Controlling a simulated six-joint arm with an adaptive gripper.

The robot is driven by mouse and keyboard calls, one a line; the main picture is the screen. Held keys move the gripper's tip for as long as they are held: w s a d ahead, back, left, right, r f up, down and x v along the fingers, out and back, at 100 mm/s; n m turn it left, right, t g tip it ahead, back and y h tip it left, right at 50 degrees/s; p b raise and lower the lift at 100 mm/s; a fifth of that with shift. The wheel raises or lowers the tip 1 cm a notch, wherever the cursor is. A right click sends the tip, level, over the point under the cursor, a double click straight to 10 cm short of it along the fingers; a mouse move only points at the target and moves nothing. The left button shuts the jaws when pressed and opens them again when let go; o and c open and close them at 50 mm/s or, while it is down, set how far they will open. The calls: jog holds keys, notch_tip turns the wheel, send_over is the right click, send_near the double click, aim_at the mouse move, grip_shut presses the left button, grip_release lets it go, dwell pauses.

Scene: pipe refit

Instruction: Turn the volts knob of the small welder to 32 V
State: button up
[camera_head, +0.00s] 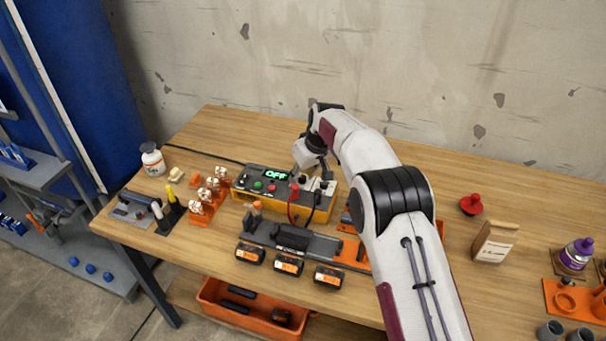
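The small welder (238,193) is a yellow box with a dark top panel, standing near the middle of the table. Its display (277,174) reads OFF in green. A green button (257,185) and a red button (271,188) sit on its panel. Red and black leads come out at its front right. My gripper (316,176) points down at the right end of the panel, over small pale parts that may be the knobs. Its fingertips are too small and partly hidden to tell open from shut, or whether they touch a knob. The volts knob's setting is unreadable.
Orange battery packs (288,264) and a tool rack lie in front of the welder. An orange fitting stand (202,205) and white bottle (152,160) are to its left. A red knob-like part (471,204) and paper bag (494,241) are right of my arm. The back right tabletop is clear.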

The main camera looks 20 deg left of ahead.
grip_shut()
jog(key=shift+m+t, duration=0.3)
jog(key=shift+m, duration=0.5)
jog(key=shift+a+m+t+h, duration=0.15)
jog(key=shift+m+h, duration=0.15)
jog(key=shift+m, duration=0.45)
jog(key=shift+m+t+h, duration=0.15)
jog(key=shift+m+h, duration=0.15)
jog(key=shift+m, duration=0.45)
jog(key=shift+m+t+h, duration=0.3)
jog(key=shift+m+h, duration=0.5)
jog(key=shift+m, duration=1.2)
grip_release()
